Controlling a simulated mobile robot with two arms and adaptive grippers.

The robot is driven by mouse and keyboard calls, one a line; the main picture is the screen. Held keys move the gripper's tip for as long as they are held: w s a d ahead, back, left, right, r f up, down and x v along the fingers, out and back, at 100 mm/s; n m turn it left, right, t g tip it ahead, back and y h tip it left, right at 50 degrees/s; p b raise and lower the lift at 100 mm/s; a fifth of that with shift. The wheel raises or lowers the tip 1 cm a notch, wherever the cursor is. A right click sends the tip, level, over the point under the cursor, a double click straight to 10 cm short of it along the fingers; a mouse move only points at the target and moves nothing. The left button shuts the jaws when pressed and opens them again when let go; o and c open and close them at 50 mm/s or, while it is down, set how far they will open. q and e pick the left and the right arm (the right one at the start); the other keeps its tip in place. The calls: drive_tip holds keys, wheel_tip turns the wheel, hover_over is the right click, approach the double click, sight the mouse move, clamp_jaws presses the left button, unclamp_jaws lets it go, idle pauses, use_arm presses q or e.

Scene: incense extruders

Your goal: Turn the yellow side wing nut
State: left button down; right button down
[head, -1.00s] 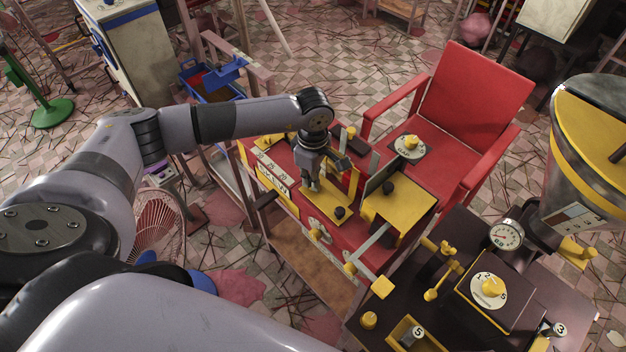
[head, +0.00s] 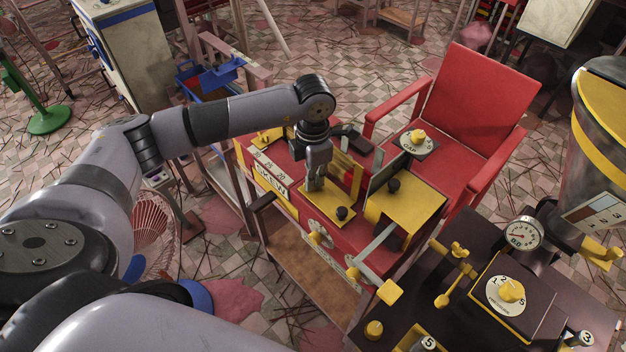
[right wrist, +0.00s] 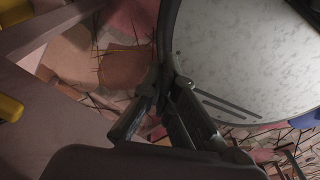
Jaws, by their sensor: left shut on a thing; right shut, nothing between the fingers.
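My left gripper (head: 316,186) points down onto the yellow plate (head: 332,208) on top of the red machine (head: 372,234). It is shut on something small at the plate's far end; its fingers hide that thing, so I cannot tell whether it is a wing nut. Another yellow wing-shaped piece (head: 459,249) stands on the dark machine to the right. My right gripper (right wrist: 166,86) is shut and empty in the right wrist view.
The dark machine (head: 545,285) fills the lower right. A round pale surface (right wrist: 250,60) is beside my right gripper.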

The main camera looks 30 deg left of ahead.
use_arm(q)
drive_tip(key=n+b, duration=0.1)
drive_tip(key=n, duration=0.3)
drive_tip(key=shift+w, duration=0.1)
drive_tip(key=n+b, duration=0.1)
drive_tip(key=n, duration=0.2)
drive_tip(key=n+b, duration=0.1)
drive_tip(key=n, duration=0.3)
drive_tip(key=shift+r+n, duration=0.1)
drive_tip(key=shift+n, duration=1.4)
drive_tip(key=c, duration=1.8)
unclamp_jaws()
